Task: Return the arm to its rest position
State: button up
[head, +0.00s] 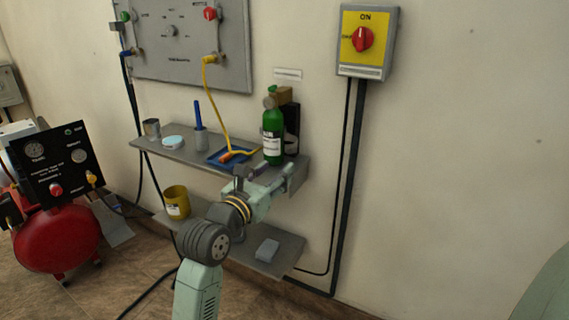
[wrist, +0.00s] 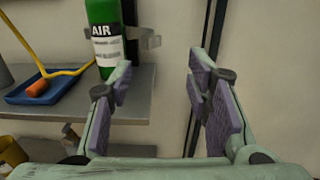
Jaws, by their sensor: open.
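My gripper (wrist: 160,100) is open and empty in the wrist view, its two purple-padded fingers wide apart with wall and dark cables behind the gap. In the head view my arm reaches up from the bottom, and the gripper (head: 272,182) is at the front right edge of the upper shelf. A green bottle (head: 272,137) with a white label stands on that shelf just behind the gripper. It also shows in the wrist view (wrist: 104,30), labelled AIR, left of the gap and beside a grey clip (wrist: 148,40). I see no contact between fingers and bottle.
The upper shelf (head: 180,152) also holds a blue tray (head: 220,158) with an orange-ended yellow hose. A lower shelf (head: 290,243) holds a yellow cup (head: 177,201) and a grey block (head: 267,250). A red compressor (head: 58,238) stands left. A yellow switch box (head: 352,62) hangs on the wall.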

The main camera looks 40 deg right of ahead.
jog(key=shift+v, duration=0.9)
jog(key=shift+w, duration=0.1)
